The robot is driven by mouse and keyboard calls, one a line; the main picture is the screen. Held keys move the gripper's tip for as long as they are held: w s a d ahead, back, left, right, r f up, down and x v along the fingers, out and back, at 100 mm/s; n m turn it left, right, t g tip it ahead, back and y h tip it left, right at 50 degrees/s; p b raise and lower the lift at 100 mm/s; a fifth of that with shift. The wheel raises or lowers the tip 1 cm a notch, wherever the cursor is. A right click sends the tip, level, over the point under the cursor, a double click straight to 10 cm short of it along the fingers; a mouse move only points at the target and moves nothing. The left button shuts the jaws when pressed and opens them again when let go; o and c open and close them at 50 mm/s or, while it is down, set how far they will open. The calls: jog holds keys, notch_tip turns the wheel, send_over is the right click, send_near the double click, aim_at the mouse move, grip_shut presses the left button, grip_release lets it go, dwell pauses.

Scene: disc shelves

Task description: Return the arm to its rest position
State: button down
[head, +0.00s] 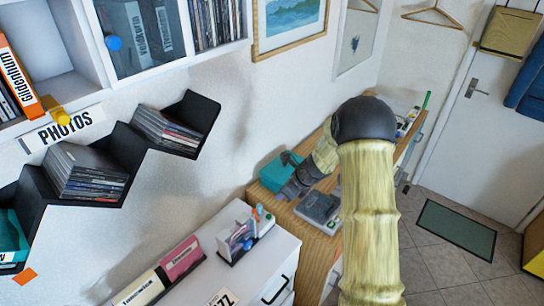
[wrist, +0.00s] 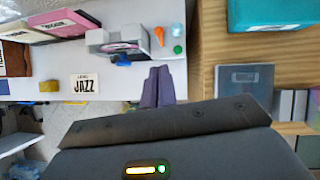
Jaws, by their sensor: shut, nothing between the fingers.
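My arm reaches from the lower right of the head view, with my gripper (head: 290,187) at its end above the wooden desk top, close to a teal box (head: 276,172). In the wrist view my gripper's fingers (wrist: 158,82) are together with nothing between them. Part of the gripper is hidden behind the arm's links in the head view.
A white dresser (head: 262,262) bears a disc holder (head: 240,243) and a JAZZ card (wrist: 85,84). The wooden desk (head: 303,231) holds a dark grey device (head: 318,206). A black zigzag shelf (head: 125,152) with discs is on the wall. Floor around the green mat (head: 457,230) is clear.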

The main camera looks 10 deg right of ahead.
jog(key=s+d+r+n+h+b, duration=0.1)
jog(key=s+r+n, duration=0.1)
jog(key=s+n, duration=0.6)
jog(key=s+d+r+n+h+b, duration=0.1)
jog(key=s+r+n+h+b, duration=0.1)
jog(key=s+n, duration=0.7)
jog(key=s+d+r+n+g+h+b, duration=0.1)
jog(key=s+d+r+n+h, duration=0.1)
jog(key=s+n, duration=0.6)
jog(key=shift+s+r+n, duration=0.4)
jog(key=shift+s+r, duration=0.25)
jog(key=shift+r, duration=0.25)
jog(key=shift+w, duration=0.1)
